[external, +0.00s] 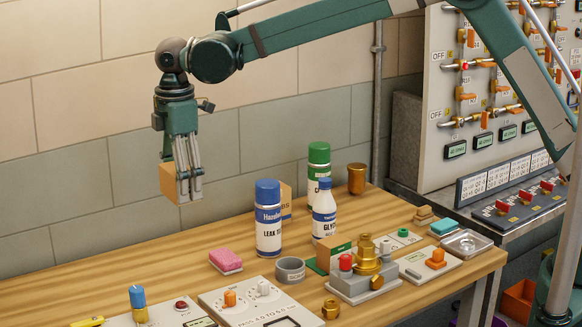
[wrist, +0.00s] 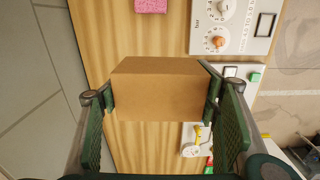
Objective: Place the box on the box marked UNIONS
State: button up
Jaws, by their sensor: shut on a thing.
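My gripper (external: 188,196) hangs above the left part of the table, shut on a plain brown cardboard box (external: 169,183). In the wrist view the box (wrist: 160,92) sits between the two green-padded fingers, clear of the table. No box with a readable UNIONS marking shows. A brown box (external: 286,196) stands on the table behind the blue-capped can, mostly hidden, its lettering only partly visible. A small brown and green block (external: 334,250) lies farther forward; I cannot tell whether it bears a marking.
A blue-capped can (external: 268,220), a white bottle (external: 324,212) and a green-capped can (external: 318,165) stand mid-table. A pink sponge (external: 226,261), grey ring (external: 290,269) and brass valve (external: 366,262) are nearer the front. The table's back left is clear.

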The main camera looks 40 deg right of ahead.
jog(key=s+d+p, duration=0.3)
jog(key=s+d, duration=0.1)
jog(key=d, duration=1.4)
jog(key=p, duration=0.3)
send_over(334, 241)
notch_tip(334, 241, down, 5)
jog(key=shift+f, duration=0.2)
jog(key=shift+f+p, duration=0.3)
jog(key=shift+f, duration=2.65)
jog(key=shift+f, duration=0.1)
jog(key=shift+f, duration=1.95)
